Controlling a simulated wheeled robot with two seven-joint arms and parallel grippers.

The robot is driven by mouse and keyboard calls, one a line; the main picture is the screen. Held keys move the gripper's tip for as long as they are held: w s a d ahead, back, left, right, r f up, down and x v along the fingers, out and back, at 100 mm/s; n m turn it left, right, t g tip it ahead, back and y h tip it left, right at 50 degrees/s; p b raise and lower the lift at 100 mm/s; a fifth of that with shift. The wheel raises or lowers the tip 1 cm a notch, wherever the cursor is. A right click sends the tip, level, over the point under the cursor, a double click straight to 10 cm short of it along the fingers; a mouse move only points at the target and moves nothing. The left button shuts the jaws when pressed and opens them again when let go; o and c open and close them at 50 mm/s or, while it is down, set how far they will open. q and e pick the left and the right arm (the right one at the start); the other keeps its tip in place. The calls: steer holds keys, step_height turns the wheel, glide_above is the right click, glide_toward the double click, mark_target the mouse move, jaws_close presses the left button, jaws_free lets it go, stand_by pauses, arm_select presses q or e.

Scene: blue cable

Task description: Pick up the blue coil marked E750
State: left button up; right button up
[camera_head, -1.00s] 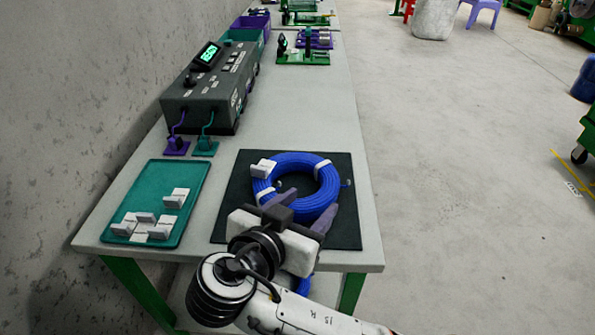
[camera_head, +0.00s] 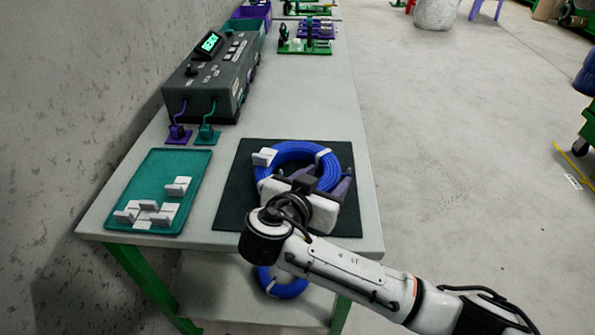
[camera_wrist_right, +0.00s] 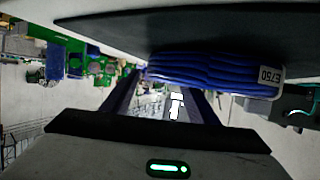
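A blue coil (camera_head: 321,156) with white ties and a white tag lies flat on a black mat (camera_head: 232,201) near the table's front end. In the right wrist view the coil (camera_wrist_right: 205,75) shows edge-on, with a label reading E750 (camera_wrist_right: 268,76). My right gripper (camera_head: 319,178) is at the coil's near side and hides part of its near rim. Its fingers (camera_wrist_right: 163,92) are apart, with only background visible between them. I cannot tell whether a finger touches the coil. My left gripper is not in view.
A teal tray (camera_head: 195,163) with several white pieces lies left of the mat. A dark grey meter box (camera_head: 212,85) stands behind the tray. Another blue coil (camera_head: 282,288) is on the lower shelf. The wall borders the table's left; open floor lies right.

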jaws_close()
